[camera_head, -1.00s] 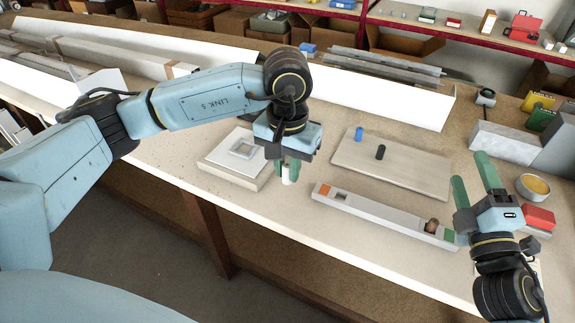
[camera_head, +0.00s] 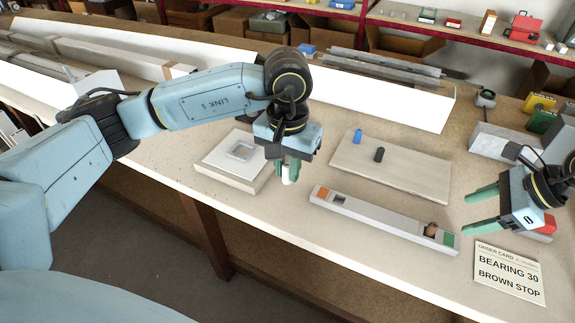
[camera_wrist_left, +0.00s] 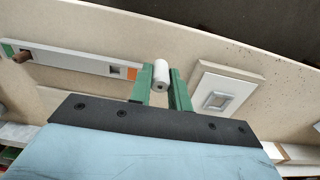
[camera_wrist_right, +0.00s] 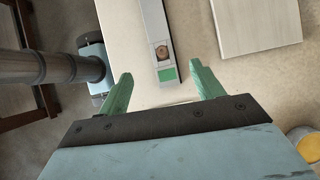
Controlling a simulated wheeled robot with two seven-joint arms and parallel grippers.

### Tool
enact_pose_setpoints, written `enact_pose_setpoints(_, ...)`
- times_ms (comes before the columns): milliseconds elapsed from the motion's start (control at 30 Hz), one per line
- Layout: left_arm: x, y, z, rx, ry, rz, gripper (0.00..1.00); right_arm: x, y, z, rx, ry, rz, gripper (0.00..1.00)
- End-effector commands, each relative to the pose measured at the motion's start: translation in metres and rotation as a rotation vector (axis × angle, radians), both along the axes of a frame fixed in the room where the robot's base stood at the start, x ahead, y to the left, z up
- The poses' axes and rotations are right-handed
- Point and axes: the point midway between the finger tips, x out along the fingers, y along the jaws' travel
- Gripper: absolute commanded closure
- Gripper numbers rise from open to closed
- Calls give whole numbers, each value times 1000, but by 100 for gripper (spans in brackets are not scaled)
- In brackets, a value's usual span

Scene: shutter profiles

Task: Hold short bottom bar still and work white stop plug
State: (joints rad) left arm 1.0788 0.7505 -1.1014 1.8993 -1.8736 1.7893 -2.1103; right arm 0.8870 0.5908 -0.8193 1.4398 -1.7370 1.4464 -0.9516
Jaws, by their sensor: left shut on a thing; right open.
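The short bottom bar (camera_head: 385,221) is a light grey profile lying on the bench, with an orange end and a green end. A brown plug (camera_head: 431,229) sits in the slot near its green end; it also shows in the right wrist view (camera_wrist_right: 162,51). The square slot near the orange end looks empty. My left gripper (camera_head: 288,177) is shut on the white stop plug (camera_wrist_left: 161,73) and holds it left of the bar's orange end. My right gripper (camera_head: 482,208) is open and empty, just right of the green end, its fingers pointing toward it.
A board (camera_head: 400,170) behind the bar carries a blue plug (camera_head: 358,136) and a black plug (camera_head: 379,155). A white block with a square recess (camera_head: 222,161) lies left. An order card (camera_head: 509,273) reading "BEARING 30 BROWN STOP" lies at front right.

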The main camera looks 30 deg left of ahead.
Motion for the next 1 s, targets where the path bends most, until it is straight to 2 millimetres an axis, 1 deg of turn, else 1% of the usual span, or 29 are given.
enact_pose_setpoints(33,0,0,0,0,0,0,100,2,-13,1,-52,1,11,34)
enact_pose_setpoints(100,0,0,0,0,0,0,100,3,-25,1,-105,7,22,34)
enact_pose_setpoints(200,0,0,-1,0,0,0,100,4,-34,0,-145,13,32,34)
enact_pose_setpoints(267,0,0,-2,0,0,0,100,4,-35,-2,-153,14,34,34)
enact_pose_setpoints(367,0,0,-6,0,0,0,100,3,-32,-10,-155,16,35,34)
enact_pose_setpoints(467,0,0,-13,0,0,0,100,3,-27,-23,-154,17,36,34)
enact_pose_setpoints(800,0,0,-37,0,0,0,100,3,-7,-71,-151,15,34,34)
enact_pose_setpoints(1000,0,0,-49,0,0,0,100,3,3,-94,-150,16,33,34)
